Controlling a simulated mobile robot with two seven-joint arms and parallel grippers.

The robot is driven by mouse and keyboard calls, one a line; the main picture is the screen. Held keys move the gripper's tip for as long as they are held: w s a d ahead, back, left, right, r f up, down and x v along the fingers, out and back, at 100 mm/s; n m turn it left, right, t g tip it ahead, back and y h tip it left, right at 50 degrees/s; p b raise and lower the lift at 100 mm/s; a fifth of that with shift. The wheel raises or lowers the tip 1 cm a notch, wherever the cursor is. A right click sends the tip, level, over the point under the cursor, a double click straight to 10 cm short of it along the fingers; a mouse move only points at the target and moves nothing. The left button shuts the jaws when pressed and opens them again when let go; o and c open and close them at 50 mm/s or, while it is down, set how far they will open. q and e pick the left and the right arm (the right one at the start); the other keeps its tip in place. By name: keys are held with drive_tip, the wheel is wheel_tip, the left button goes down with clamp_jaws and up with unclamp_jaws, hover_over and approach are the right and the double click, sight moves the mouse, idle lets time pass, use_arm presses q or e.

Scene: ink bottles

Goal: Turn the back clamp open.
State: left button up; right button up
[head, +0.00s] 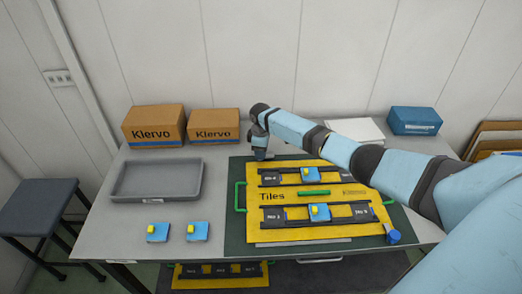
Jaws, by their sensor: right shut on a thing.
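My right arm reaches in from the right. Its gripper (261,156) points down at the back left corner of the yellow board marked Tiles (273,184), and it is shut on the back clamp. The clamp is hidden behind the gripper, so its turn cannot be seen. The board lies on a dark green base (236,232). A blue knob, apparently the front clamp (392,236), stands at the board's front right corner. My left gripper is not in view.
Two blue blocks with yellow tops, a left one (157,232) and a right one (197,231), lie left of the board. A grey tray (118,190) is behind them. Klervo boxes (154,126) and a blue box (415,121) stand along the back.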

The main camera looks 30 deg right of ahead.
drive_tip(key=shift+n, duration=0.3)
idle(0.4)
drive_tip(key=o, duration=0.9)
drive_tip(key=shift+r, duration=0.1)
wheel_tip(320, 180, up, 14)
drive_tip(key=shift+f, duration=0.15)
